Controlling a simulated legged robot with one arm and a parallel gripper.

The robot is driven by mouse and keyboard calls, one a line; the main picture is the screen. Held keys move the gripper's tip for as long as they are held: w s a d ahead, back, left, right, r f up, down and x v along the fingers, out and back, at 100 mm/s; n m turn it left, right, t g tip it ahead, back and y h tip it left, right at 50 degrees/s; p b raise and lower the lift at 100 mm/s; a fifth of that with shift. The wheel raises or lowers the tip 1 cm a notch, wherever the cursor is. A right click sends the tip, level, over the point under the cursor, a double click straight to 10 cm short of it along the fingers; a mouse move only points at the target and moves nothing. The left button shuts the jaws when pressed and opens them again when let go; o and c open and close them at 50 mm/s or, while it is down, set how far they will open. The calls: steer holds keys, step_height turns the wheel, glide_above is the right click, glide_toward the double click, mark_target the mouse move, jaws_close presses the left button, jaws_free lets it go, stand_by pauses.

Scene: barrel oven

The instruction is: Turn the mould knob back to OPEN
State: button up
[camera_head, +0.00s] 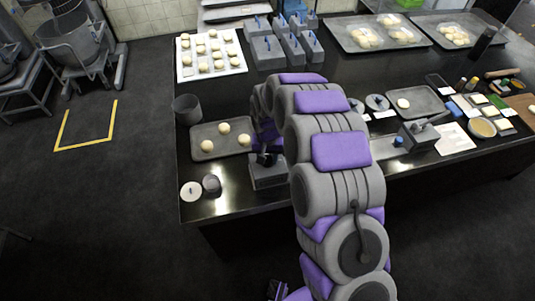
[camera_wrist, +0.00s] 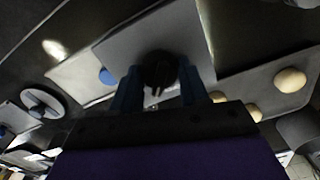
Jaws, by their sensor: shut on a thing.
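The mould is a grey box (camera_head: 268,177) near the front edge of the black table, partly behind my arm in the head view. Its grey top (camera_wrist: 130,45) fills the middle of the wrist view. A round black knob (camera_wrist: 160,70) sits on that top, with a small pale pointer mark facing my gripper. My gripper (camera_wrist: 160,90) has one dark finger on each side of the knob and is shut on it. In the head view my gripper (camera_head: 266,150) is over the box, mostly hidden by my arm. No OPEN lettering is readable.
A tray with dough balls (camera_head: 218,148) lies just left of the mould, with a dark cup (camera_head: 187,109) behind it. A white disc (camera_head: 191,191) and a small grey pot (camera_head: 211,184) stand at the front left. Several grey boxes (camera_head: 268,52) stand at the back.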

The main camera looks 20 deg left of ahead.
steer(key=n+p, duration=0.1)
steer(key=n, duration=0.3)
steer(key=shift+r, duration=0.1)
steer(key=shift+w+a+n+p, duration=0.1)
steer(key=shift+n+p, duration=0.4)
steer(key=shift+n, duration=1.2)
steer(key=o, duration=1.1)
steer(key=shift+c, duration=0.2)
step_height(320, 180, up, 17)
steer(key=p, duration=0.1)
